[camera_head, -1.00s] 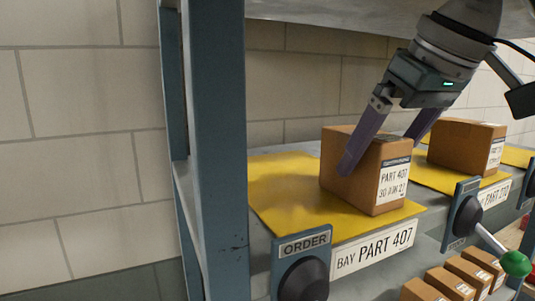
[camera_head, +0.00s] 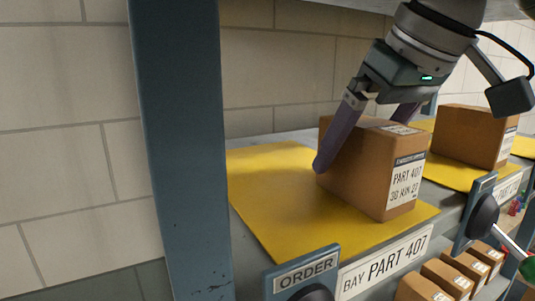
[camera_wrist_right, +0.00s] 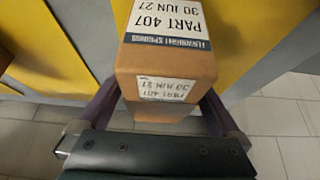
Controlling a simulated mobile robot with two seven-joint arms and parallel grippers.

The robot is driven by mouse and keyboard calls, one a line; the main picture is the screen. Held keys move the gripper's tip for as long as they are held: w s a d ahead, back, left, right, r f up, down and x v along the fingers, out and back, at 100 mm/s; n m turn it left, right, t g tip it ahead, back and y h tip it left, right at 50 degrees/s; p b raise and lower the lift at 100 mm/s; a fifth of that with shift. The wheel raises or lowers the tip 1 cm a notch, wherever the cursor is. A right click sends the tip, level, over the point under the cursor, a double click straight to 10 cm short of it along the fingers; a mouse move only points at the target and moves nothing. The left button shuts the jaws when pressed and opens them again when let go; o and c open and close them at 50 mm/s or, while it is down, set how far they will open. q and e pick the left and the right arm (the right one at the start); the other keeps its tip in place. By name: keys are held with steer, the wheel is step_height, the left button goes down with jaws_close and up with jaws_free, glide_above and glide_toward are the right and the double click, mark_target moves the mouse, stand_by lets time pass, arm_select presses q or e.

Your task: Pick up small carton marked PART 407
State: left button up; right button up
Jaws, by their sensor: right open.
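The small brown carton marked PART 407 (camera_head: 365,165) stands upright on a yellow mat (camera_head: 275,205) on the shelf. Its white label faces the front right. My right gripper (camera_head: 365,145) is open and reaches down over the carton, one finger along its left side and the other behind it, mostly hidden. In the right wrist view the carton (camera_wrist_right: 165,65) sits between the two spread fingers of the right gripper (camera_wrist_right: 160,110). I cannot tell whether the fingers touch it. My left gripper is not in view.
A second brown carton (camera_head: 473,135) stands on its own mat to the right. A blue post (camera_head: 180,150) rises at the left. An ORDER plate with a black knob (camera_head: 305,275) and a BAY PART 407 sign (camera_head: 385,262) line the front edge. Several small cartons (camera_head: 450,275) sit below.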

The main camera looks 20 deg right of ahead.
steer(key=shift+f, duration=0.1)
steer(key=shift+c, duration=0.2)
jaws_close()
stand_by(0.7)
